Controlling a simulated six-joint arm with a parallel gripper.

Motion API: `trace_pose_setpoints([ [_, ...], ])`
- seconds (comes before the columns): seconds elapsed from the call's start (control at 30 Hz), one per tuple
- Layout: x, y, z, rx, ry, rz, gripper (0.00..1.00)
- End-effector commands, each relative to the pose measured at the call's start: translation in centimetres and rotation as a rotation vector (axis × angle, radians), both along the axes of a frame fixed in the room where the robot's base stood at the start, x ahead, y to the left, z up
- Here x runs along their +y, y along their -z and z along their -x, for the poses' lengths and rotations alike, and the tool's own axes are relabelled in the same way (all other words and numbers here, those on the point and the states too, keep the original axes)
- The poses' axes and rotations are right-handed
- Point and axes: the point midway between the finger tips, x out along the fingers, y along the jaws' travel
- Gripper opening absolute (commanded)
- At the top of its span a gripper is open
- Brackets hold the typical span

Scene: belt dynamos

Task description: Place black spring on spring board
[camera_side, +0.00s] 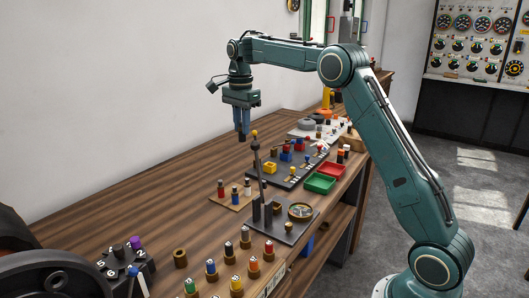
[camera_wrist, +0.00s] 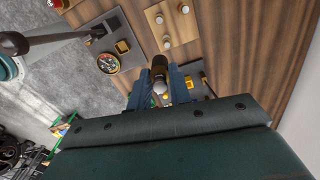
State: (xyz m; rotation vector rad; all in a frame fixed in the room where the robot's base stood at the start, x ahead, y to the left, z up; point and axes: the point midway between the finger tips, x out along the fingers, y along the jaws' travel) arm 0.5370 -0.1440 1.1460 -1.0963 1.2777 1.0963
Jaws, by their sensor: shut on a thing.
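My gripper (camera_side: 242,132) is raised above the back part of the wooden bench, pointing down. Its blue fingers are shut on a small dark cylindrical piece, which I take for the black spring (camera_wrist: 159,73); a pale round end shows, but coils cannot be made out. In the wrist view the gripper (camera_wrist: 160,88) has a finger on each side of it. A small wooden board (camera_side: 232,200) with red, black and white-topped pegs lies below and is clear of the gripper; it also shows in the wrist view (camera_wrist: 180,35). I cannot tell for sure whether it is the spring board.
A grey base (camera_side: 285,232) with a tall dark post and a round dial stands near the board. Behind are a dark board (camera_side: 290,172) with coloured blocks and green and red trays (camera_side: 320,183). Several coloured pegs stand in front. The bench's left back is clear.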

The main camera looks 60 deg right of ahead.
Motion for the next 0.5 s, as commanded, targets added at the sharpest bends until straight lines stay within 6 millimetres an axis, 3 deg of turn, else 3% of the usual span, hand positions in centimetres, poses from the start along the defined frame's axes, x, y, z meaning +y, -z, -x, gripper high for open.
trace_pose_setpoints([
  [0.5,0.13,0.62,-1.06,0.001,0.004,0.0,0.0],
])
